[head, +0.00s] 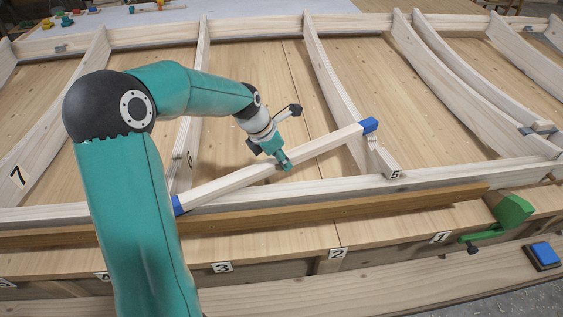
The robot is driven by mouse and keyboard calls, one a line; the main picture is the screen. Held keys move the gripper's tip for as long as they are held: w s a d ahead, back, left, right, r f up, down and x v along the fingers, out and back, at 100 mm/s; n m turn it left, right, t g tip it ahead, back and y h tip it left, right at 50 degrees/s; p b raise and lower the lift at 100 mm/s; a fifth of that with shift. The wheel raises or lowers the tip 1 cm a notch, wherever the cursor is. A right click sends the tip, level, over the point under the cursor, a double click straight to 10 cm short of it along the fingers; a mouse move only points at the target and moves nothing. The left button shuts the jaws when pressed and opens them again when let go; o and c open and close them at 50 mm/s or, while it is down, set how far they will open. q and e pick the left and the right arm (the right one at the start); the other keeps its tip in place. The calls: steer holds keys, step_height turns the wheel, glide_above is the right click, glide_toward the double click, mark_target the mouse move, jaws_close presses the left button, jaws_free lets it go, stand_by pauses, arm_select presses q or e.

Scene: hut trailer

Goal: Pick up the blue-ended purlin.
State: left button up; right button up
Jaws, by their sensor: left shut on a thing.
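The blue-ended purlin (328,144) is a pale wooden bar with a blue end at the upper right and another at the lower left. It lies at a slant across the front part of the wooden frame. My left gripper (286,163) is shut on the purlin near its middle, and its fingers hide a small part of the bar. I cannot tell whether the purlin is lifted clear of the frame. My right gripper is not in view.
Curved ribs (329,75) rise across the plank bed around the purlin. A front rail (450,174) runs below it. A green lever-like part (509,212) and a blue pad (543,254) are at the lower right. Numbered tags mark positions along the front.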

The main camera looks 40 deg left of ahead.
arm_select(q)
jaws_close()
steer(key=shift+r, duration=0.15)
steer(key=shift+r, duration=0.4)
step_height(320, 180, up, 19)
steer(key=p, duration=0.2)
stand_by(0.4)
